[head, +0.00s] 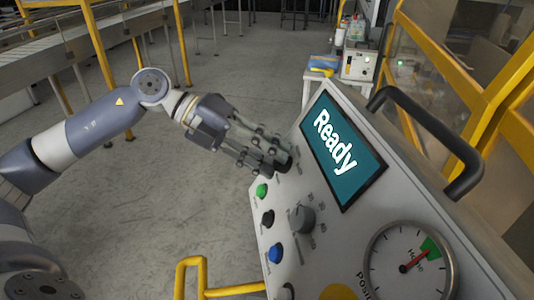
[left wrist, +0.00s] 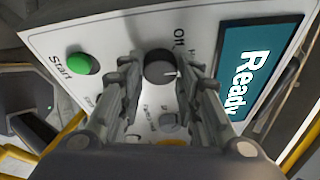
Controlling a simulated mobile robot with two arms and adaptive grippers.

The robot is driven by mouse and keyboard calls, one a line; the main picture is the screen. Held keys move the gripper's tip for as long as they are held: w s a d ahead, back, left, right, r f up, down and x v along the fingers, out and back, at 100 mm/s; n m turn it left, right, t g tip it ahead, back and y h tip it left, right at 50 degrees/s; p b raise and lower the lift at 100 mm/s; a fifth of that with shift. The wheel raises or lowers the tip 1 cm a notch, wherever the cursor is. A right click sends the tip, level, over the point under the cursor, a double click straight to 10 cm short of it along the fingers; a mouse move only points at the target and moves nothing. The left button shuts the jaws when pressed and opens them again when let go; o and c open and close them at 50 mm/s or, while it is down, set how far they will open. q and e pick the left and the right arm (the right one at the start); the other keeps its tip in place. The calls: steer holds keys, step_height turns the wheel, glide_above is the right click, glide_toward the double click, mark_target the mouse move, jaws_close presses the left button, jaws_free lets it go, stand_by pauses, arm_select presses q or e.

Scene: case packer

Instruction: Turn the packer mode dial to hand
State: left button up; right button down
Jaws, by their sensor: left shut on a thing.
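The control panel (head: 335,235) tilts up at the right in the head view. A dark round dial (left wrist: 158,68) sits near the panel's far end, beside the screen. Printed letters next to it read "Off" and what looks like an "H"; the rest is hidden. A pale pointer mark on the dial points toward the screen side in the left wrist view. My left gripper (head: 277,158) reaches down to the panel from the left. Its two fingers (left wrist: 158,84) are shut on the dial, one on each side. My right gripper is not in view.
The screen (head: 342,150) reads "Ready". A green Start button (head: 261,190), a black knob (head: 267,218), a larger grey knob (head: 302,218) and a blue button (head: 275,252) are nearby. A gauge (head: 395,270) and a dark handle (head: 440,140) stand right. Floor at left is open.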

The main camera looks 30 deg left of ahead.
arm_select(q)
steer(key=shift+f, duration=0.1)
steer(key=o, duration=1.1)
steer(key=shift+a, duration=0.1)
steer(key=shift+a+r, duration=0.25)
steer(key=v, duration=1.1)
steer(key=shift+s, duration=0.15)
